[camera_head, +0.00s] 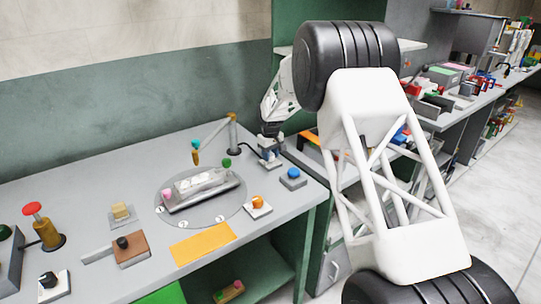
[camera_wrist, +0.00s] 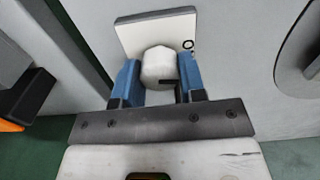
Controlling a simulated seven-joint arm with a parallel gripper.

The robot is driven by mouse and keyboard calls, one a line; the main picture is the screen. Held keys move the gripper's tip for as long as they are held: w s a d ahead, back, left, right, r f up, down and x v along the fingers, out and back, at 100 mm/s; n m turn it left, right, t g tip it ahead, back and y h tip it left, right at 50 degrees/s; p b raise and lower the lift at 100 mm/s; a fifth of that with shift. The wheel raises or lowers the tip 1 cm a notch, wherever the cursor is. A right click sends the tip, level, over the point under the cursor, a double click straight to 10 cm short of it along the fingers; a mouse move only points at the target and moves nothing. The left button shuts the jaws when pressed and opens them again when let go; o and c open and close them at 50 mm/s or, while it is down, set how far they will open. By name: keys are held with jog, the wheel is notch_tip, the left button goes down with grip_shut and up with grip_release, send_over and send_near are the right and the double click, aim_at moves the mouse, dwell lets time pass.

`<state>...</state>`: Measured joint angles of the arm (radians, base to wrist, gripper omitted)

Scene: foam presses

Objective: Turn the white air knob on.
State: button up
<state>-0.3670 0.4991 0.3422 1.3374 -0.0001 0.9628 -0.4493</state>
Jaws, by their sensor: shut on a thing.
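The white air knob (camera_wrist: 159,66) is a faceted white knob on a pale square plate (camera_wrist: 135,32) in the wrist view. A dark mark shows at its near right edge, and a small black round mark is printed on the plate at the upper right. My gripper (camera_wrist: 160,82) has its blue fingers on the left and right sides of the knob and is shut on it. In the head view my gripper (camera_head: 269,158) is down at the far right part of the grey bench, and the knob is hidden there.
A blue button (camera_head: 293,175) and an orange knob (camera_head: 257,201) stand near my gripper. A round turntable (camera_head: 233,212) carries a metal mould (camera_head: 200,188). The bench's right edge is near.

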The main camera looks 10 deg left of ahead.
jog(key=shift+n, duration=0.9)
jog(key=o, duration=0.9)
jog(key=shift+r, duration=3.9)
